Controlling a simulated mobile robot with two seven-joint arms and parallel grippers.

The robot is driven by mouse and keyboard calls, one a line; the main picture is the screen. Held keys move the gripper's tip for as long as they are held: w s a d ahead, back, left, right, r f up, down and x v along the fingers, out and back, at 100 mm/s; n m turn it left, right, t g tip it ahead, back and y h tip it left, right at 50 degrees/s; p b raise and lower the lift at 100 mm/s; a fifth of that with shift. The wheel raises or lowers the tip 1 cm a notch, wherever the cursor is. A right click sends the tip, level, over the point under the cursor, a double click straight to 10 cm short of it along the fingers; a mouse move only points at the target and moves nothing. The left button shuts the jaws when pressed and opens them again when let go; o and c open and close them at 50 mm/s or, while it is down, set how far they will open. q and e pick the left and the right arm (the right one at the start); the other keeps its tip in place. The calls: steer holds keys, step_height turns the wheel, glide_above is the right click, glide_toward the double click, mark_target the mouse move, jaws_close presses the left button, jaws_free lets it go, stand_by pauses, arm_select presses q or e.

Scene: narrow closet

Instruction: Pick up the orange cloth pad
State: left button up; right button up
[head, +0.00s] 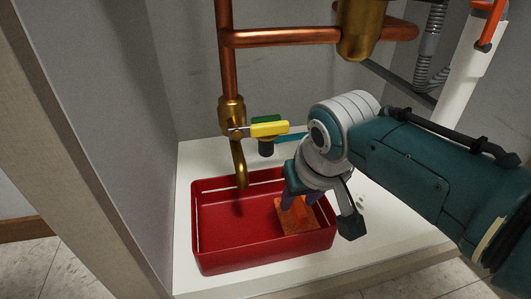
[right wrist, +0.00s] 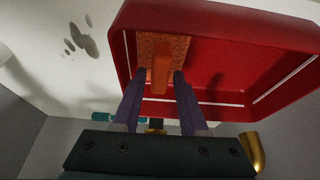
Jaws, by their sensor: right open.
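The orange cloth pad (head: 294,222) lies inside the red tray (head: 215,262), at its right end. In the right wrist view the pad (right wrist: 163,42) has a brighter raised strip along its middle. My right gripper (head: 299,201) reaches down into the tray over the pad. Its purple fingers are open, and in the right wrist view the fingertips (right wrist: 160,75) stand on either side of the strip. The fingers hide part of the pad in the head view. I cannot tell whether they touch it. My left gripper is not in view.
Copper pipes (head: 285,37) run above the tray, with a vertical pipe behind it. A valve with a yellow-green handle (head: 269,128) is close to my right gripper. A white pipe (head: 468,60) stands at the right. The closet wall (head: 95,110) closes the left side. Grey spots mark the white floor.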

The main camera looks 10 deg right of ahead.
mark_target(299, 203)
steer(key=shift+c, duration=0.2)
jaws_close()
steer(key=shift+r, duration=0.1)
step_height(299, 203, up, 10)
steer(key=p, duration=0.9)
steer(key=shift+p, duration=0.35)
steer(key=shift+c, duration=1.5)
jaws_free()
jaws_close()
